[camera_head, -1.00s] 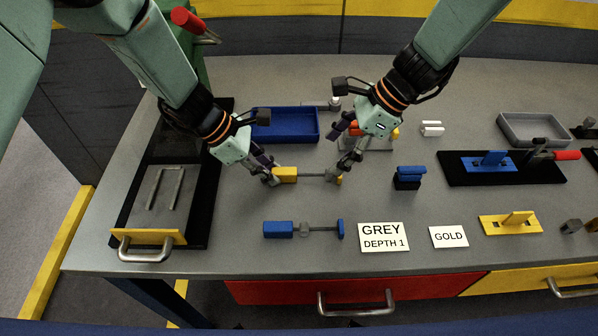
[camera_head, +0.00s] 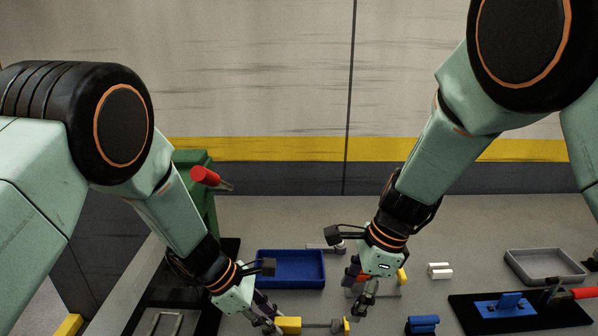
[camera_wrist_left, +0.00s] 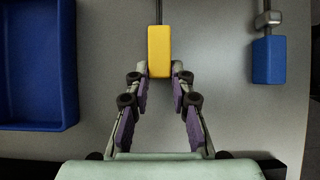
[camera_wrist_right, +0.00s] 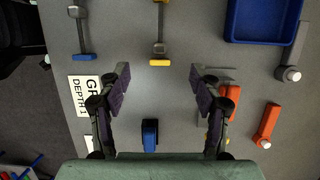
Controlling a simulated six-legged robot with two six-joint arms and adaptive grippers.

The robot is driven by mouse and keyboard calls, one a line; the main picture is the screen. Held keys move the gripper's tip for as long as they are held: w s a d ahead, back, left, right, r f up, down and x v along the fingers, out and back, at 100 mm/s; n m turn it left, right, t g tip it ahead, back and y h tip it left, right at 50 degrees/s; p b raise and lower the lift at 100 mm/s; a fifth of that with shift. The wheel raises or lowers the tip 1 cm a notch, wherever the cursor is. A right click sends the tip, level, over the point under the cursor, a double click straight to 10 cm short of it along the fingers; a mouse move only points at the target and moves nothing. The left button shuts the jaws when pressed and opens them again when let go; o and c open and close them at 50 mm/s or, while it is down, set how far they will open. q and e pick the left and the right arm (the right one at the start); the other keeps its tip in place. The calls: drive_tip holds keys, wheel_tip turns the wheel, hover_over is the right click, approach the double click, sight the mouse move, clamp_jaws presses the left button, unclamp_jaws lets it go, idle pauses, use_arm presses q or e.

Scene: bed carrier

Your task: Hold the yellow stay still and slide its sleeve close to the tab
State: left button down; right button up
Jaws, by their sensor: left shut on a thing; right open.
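The yellow stay lies on the grey bench, with a yellow block (camera_head: 288,325) at its left end, a thin rod, a grey sleeve (camera_wrist_right: 159,48) and a yellow tab (camera_wrist_right: 160,62). The sleeve sits close to the tab; any small gap is hard to judge. My left gripper (camera_wrist_left: 159,73) is shut on the yellow block (camera_wrist_left: 159,45), which shows between its fingertips in the left wrist view. My right gripper (camera_wrist_right: 160,72) is open and empty, its fingers spread wide beyond the tab end. In the head view the right gripper (camera_head: 360,308) is just right of the tab (camera_head: 346,327).
A blue tray (camera_head: 292,268) stands behind the stay. A blue stay (camera_wrist_right: 84,56) lies parallel to it, by a white label (camera_wrist_right: 84,95). A blue block (camera_head: 422,325), white pieces (camera_head: 439,271) and a grey tray (camera_head: 545,265) are to the right.

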sight(337, 322)
drive_tip(key=shift+x, duration=3.9)
drive_tip(key=shift+d, duration=0.1)
clamp_jaws()
